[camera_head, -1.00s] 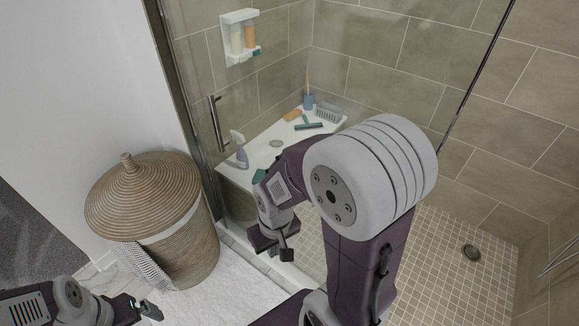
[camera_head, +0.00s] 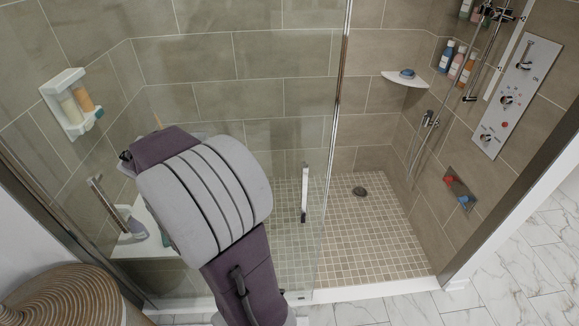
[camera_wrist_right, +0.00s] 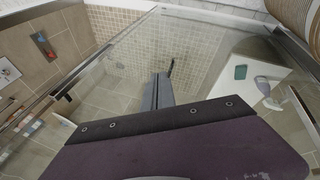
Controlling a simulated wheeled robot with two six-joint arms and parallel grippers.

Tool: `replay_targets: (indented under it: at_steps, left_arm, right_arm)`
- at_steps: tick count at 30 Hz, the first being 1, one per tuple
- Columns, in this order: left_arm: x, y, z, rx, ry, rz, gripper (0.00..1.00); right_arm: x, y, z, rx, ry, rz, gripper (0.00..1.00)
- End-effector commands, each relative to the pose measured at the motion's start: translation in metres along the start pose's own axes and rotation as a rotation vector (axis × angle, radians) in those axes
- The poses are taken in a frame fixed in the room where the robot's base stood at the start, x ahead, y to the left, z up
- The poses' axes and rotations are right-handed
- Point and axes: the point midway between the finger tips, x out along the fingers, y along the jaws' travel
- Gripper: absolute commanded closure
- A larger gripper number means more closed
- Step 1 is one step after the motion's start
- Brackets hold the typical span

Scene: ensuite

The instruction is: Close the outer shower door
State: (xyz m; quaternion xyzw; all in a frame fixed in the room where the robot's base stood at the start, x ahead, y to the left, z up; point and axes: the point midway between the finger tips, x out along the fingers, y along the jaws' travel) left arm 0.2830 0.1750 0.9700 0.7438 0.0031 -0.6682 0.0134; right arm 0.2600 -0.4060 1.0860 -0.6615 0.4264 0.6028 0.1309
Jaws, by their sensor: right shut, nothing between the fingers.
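The shower has clear glass door panels (camera_head: 285,130), and a metal-trimmed vertical edge ends near the middle of the head view. A pale upright handle (camera_head: 304,193) stands just left of that edge. Another metal bar handle (camera_head: 101,203) is on the glass at the left. To the right of the edge the shower is open. My right arm crosses the left half of the head view, hiding part of the glass and its own gripper. In the right wrist view my right gripper (camera_wrist_right: 162,92) is shut and empty, with glass around it. My left gripper is out of view.
A woven basket (camera_head: 65,300) stands at the lower left. A white bench (camera_head: 140,247) with a spray bottle is behind the glass. The tiled shower floor (camera_head: 370,240) and the marble floor (camera_head: 500,270) at right are clear. A control panel (camera_head: 515,95) is on the right wall.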

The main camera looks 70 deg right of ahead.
Motion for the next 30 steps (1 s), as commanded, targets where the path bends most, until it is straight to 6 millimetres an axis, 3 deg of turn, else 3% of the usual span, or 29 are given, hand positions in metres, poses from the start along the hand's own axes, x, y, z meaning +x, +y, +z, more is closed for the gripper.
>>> replay_targets:
  at_steps: [1, 3, 6, 9, 17, 30]
  left_arm:
    - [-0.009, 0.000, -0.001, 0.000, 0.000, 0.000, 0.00]
    - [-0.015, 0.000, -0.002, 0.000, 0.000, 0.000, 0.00]
    - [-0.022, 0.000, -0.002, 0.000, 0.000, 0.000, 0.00]
    - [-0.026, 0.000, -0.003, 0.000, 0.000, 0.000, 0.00]
    - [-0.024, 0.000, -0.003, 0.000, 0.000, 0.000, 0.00]
    - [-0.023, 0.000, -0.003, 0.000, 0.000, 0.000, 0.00]
  right_arm:
    - [-0.011, 0.030, -0.011, 0.080, 0.006, 0.043, 1.00]
    - [-0.020, 0.068, -0.021, 0.183, 0.013, 0.104, 1.00]
    - [-0.033, 0.118, -0.028, 0.314, 0.020, 0.184, 1.00]
    - [-0.042, 0.151, -0.028, 0.402, 0.024, 0.241, 1.00]
    - [-0.035, 0.161, -0.027, 0.423, 0.022, 0.259, 1.00]
    - [0.053, 0.183, -0.023, 0.422, 0.019, 0.256, 1.00]
